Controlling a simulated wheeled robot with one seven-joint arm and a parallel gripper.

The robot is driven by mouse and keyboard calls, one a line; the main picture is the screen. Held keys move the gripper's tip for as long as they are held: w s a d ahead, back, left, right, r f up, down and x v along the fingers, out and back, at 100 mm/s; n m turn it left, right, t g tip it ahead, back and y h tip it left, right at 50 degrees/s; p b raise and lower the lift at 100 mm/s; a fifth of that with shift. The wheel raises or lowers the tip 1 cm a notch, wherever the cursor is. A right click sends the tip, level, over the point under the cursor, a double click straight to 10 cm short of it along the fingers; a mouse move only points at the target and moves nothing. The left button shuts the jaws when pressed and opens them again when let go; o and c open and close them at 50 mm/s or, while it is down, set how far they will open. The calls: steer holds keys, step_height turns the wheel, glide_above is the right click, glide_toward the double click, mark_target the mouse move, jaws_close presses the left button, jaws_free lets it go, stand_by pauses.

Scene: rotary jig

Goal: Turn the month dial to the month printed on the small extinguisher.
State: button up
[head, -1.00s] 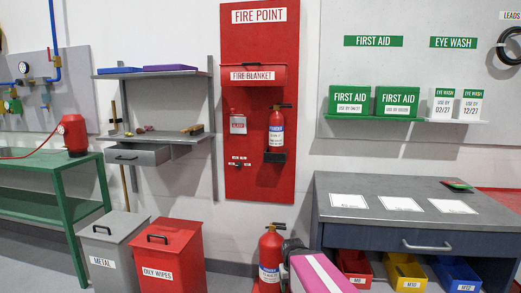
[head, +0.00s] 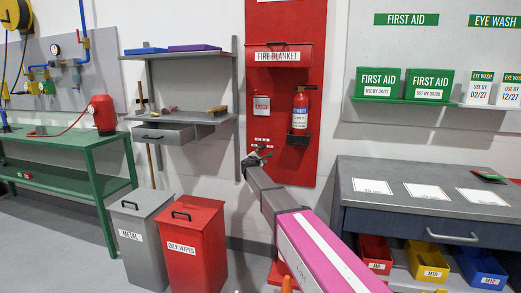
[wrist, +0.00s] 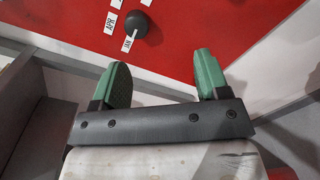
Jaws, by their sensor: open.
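The small extinguisher (head: 300,108) hangs on the red fire board, upright in a dark holder. Its label is too small to read for the month. In the head view my gripper hides most of the dial. My gripper (wrist: 161,72) is open and empty, with green fingertips.
A grey shelf with a drawer (head: 166,136) is left of the board. Grey (head: 133,240) and red (head: 190,245) bins stand below it. A dark workbench (head: 400,215) with cards and coloured bins is at right. A larger floor extinguisher is mostly hidden behind my arm.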

mark_target(261, 147)
steer(key=shift+n+t+y, duration=0.4)
steer(key=shift+n, duration=0.4)
steer(key=w, duration=0.4)
steer(key=w+r, duration=0.1)
steer(key=w, duration=0.7)
steer(key=shift+d+r, duration=0.15)
steer(key=shift+r, duration=0.25)
steer(key=c, duration=0.9)
